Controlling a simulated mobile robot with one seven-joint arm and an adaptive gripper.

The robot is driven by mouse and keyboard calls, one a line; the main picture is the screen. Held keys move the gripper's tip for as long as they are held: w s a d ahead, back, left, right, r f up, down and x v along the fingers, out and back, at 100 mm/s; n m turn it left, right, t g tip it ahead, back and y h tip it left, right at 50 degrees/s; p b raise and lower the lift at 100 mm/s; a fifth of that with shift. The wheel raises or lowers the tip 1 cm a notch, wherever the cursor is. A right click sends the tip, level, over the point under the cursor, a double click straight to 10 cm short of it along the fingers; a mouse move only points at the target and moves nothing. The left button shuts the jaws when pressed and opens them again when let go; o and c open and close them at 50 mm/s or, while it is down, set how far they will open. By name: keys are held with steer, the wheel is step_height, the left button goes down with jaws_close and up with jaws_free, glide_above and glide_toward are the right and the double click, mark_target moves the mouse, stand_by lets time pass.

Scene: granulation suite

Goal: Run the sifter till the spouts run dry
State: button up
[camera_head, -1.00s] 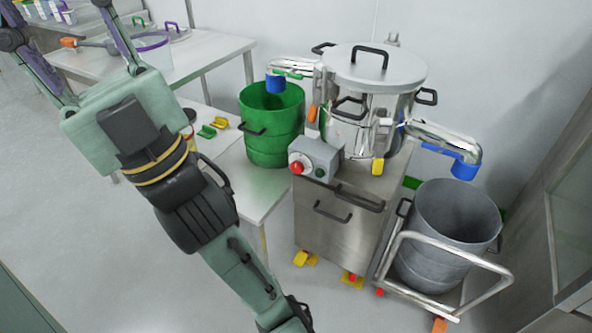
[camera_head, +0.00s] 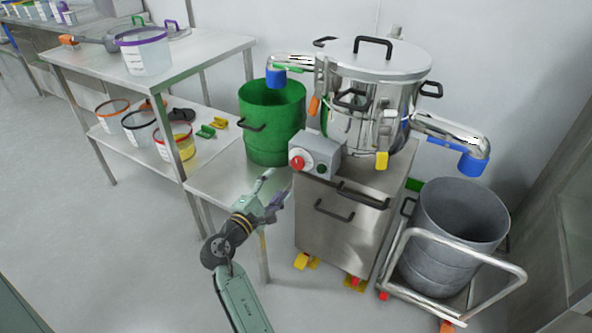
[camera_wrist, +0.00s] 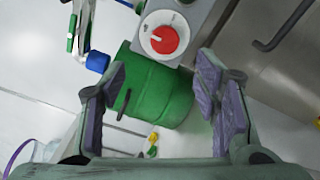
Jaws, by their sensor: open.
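The steel sifter (camera_head: 375,90) stands on a steel cabinet with its lid on. Its left spout (camera_head: 277,76) has a blue end over the green bin (camera_head: 270,125), and its right spout (camera_head: 470,160) has a blue end above the grey bin (camera_head: 460,225). No flow shows at either spout. The control box (camera_head: 318,150) on the cabinet carries a red knob (camera_head: 297,165); the knob, on a white dial, also shows in the wrist view (camera_wrist: 164,40). My gripper (camera_head: 272,190) is open and empty, below and left of the box; its fingers frame the green bin in the wrist view (camera_wrist: 163,85).
A low steel bench (camera_head: 215,180) holds the green bin. A taller table (camera_head: 200,60) at left bears a purple-rimmed tub (camera_head: 145,52), with more tubs on its lower shelf. The grey bin sits in a tubular-railed trolley (camera_head: 510,268). Floor at left is clear.

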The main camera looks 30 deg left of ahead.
mark_target(297, 165)
steer(key=w, duration=0.3)
steer(key=w+p, duration=0.1)
steer(key=w, duration=0.6)
steer(key=shift+w+d+f+p, duration=0.25)
steer(key=shift+w+d+p, duration=0.05)
steer(key=shift+w, duration=0.1)
steer(key=shift+c, duration=0.5)
steer(key=c, duration=1)
